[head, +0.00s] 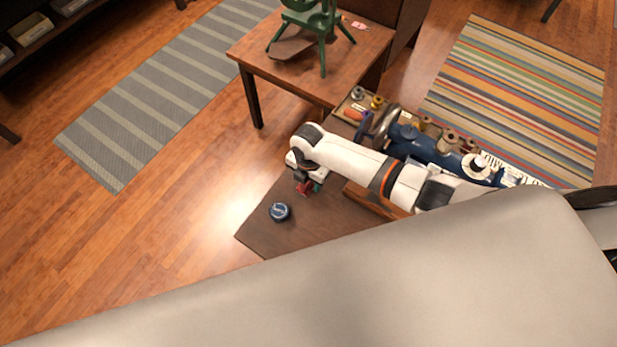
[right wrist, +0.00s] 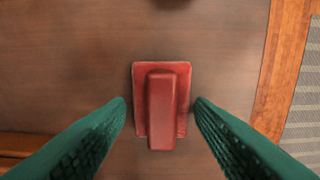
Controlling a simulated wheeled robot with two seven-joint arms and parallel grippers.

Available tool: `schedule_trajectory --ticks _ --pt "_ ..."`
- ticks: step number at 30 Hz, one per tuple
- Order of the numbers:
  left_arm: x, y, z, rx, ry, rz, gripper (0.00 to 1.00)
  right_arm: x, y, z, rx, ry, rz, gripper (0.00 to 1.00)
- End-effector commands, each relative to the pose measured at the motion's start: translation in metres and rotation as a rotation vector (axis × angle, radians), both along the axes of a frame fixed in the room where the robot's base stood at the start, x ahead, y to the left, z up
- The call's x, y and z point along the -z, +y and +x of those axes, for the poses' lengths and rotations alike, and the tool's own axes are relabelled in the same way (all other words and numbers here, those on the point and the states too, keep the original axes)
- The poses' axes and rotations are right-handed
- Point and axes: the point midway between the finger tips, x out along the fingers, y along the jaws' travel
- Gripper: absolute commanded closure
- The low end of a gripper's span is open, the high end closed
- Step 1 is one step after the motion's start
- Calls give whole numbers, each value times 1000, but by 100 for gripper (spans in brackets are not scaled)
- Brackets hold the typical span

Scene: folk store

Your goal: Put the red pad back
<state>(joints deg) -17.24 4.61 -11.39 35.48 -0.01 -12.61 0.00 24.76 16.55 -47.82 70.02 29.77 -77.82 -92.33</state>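The red pad (right wrist: 162,110) is a red block with a raised bar on a wider flat base. It lies on the dark wooden table (right wrist: 70,70). In the right wrist view my right gripper (right wrist: 160,104) is open, with one green finger on either side of the pad and a gap on both sides. In the head view the right gripper (head: 308,182) is over the table's near left part, and a bit of the pad's red (head: 303,189) shows below it. My left gripper is not in view.
A round blue tin (head: 279,211) stands near the table's left corner. A blue sewing machine (head: 432,150) and spools (head: 376,102) stand behind my right arm. A small table (head: 345,65) holds a green stand (head: 322,25). Open floor lies left.

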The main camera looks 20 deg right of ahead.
Motion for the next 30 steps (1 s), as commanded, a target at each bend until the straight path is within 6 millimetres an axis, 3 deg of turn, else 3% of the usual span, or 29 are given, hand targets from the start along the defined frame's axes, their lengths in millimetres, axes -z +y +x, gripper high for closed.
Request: schedule_trajectory --ticks 10,14,24,30 --pt "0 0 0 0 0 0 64 -2 0 1 1 -1 0 41" --pt "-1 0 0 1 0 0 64 -12 0 2 1 -4 2 41" --pt "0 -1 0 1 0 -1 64 -80 0 2 1 -6 2 41" --pt "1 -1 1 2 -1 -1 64 -111 0 2 1 -4 2 41"
